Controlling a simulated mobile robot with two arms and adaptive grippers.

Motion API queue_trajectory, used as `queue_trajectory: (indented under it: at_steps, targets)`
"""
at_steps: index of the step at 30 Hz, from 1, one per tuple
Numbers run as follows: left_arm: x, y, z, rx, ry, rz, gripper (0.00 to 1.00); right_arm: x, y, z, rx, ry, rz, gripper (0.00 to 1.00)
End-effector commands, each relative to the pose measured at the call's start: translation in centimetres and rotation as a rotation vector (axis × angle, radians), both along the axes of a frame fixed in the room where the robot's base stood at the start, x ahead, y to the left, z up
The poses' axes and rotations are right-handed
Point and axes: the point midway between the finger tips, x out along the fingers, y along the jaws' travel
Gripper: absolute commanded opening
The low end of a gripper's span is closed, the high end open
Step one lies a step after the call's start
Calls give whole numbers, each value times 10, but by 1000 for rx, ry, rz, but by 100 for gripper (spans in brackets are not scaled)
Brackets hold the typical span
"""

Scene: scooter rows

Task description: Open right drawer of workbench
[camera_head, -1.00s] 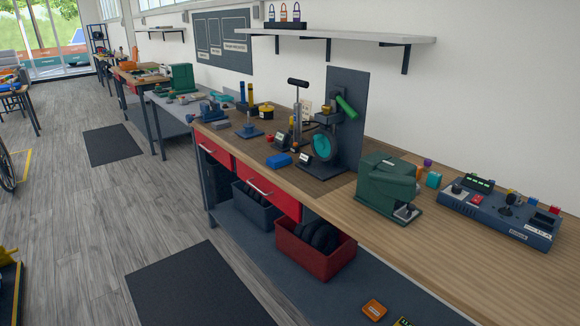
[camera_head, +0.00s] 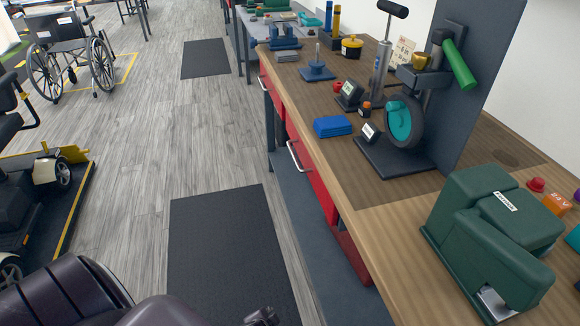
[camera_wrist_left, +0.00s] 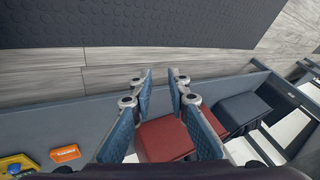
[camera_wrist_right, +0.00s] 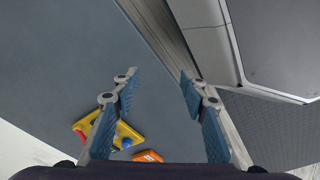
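The workbench (camera_head: 375,215) has a wooden top and two red drawer fronts on its aisle side. The right drawer (camera_head: 318,185) is the nearer one in the head view, with a pale bar handle (camera_head: 293,156); it looks closed. The left drawer (camera_head: 271,92) is farther off and also looks closed. My left gripper (camera_wrist_left: 160,76) is open and empty in its wrist view, low by the bench's lower shelf (camera_wrist_left: 95,122). My right gripper (camera_wrist_right: 158,78) is open and empty above a grey-blue surface. Neither gripper is clearly visible in the head view, and neither touches the handle.
A blue box (camera_head: 332,127), a wheel stand (camera_head: 405,125) and a green machine (camera_head: 490,235) stand on the bench top. A red bin (camera_head: 352,255) is below. A dark mat (camera_head: 228,245) covers open floor beside the bench. A scooter platform (camera_head: 70,205) is at left.

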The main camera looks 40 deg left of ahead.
Motion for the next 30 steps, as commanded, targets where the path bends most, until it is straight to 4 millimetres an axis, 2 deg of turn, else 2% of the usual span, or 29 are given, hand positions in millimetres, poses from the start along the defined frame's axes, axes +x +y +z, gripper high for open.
queue_trajectory:
  at_steps: [1, 2, 3, 5, 6, 8, 9, 10, 12, 15, 18, 21, 30]
  targets:
    - [57, 15, 13, 72, -104, -24, 16, 18, 3, -12, 3, -18, -3, 40]
    - [85, 24, 32, 116, -160, -33, 16, 28, 5, -9, 3, -24, -4, 40]
    - [120, 35, 60, 177, -238, -42, 16, 40, 7, -5, 5, -34, -7, 40]
    - [167, 50, 108, 269, -363, -45, 16, 56, 9, 4, 7, -46, -10, 40]
    - [193, 59, 143, 329, -446, -41, 16, 65, 10, 10, 8, -54, -12, 40]
    - [223, 69, 198, 414, -568, -29, 16, 76, 12, 21, 8, -65, -14, 40]
    - [237, 75, 234, 468, -645, -17, 16, 82, 13, 29, 10, -72, -15, 40]
    - [244, 78, 260, 503, -699, -7, 16, 86, 13, 35, 10, -77, -16, 40]
    - [254, 83, 312, 572, -810, 18, 16, 92, 14, 47, 11, -85, -18, 40]
    - [256, 87, 366, 641, -920, 46, 16, 96, 14, 61, 11, -93, -20, 40]
    - [255, 88, 396, 677, -979, 63, 16, 98, 14, 70, 11, -97, -21, 40]
    - [258, 90, 410, 692, -1004, 71, 16, 99, 14, 74, 11, -97, -21, 40]
    - [296, 113, 421, 695, -1004, 70, 16, 97, 14, 67, 11, -93, -20, 40]
